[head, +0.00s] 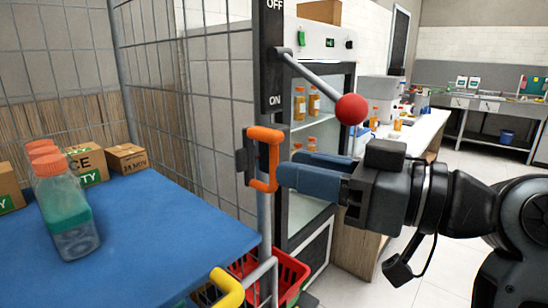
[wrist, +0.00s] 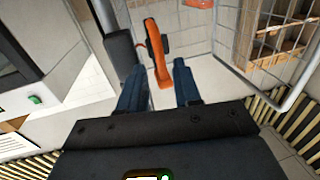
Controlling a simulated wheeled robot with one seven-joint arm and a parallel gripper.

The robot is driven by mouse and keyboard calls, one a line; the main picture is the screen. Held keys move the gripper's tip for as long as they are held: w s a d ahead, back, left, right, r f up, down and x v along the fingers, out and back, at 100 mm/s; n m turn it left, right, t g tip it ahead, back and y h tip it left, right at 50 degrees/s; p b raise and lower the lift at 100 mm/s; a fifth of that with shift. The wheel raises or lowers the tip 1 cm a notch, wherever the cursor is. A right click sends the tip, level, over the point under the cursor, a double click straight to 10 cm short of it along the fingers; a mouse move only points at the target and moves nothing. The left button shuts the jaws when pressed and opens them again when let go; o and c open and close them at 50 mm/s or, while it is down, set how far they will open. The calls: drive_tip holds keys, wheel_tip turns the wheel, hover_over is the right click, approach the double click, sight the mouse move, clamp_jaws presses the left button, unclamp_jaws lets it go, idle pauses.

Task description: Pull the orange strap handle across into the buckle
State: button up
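The orange strap handle (head: 270,150) is a bracket-shaped grip beside a grey post, with a dark block (head: 243,158) just left of it. In the wrist view the orange handle (wrist: 153,40) runs down toward the gap between my fingers. My gripper (head: 291,167) reaches in from the right with its blue fingers just beside the handle. The wrist view shows my gripper (wrist: 159,68) open, with space between the fingers and the handle's near end apparently between the tips. Whether a finger touches it, I cannot tell. I cannot clearly pick out the buckle.
A red-knobbed lever (head: 350,108) sticks out above my gripper, by an ON/OFF plate (head: 272,60). A glass-fronted cabinet (head: 320,140) stands behind. A blue table (head: 130,235) with bottles and boxes is at left, wire mesh behind it. A red basket (head: 290,277) sits below.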

sight(273, 181)
drive_tip(key=shift+p+x, duration=0.35)
drive_tip(key=shift+x, duration=2)
clamp_jaws()
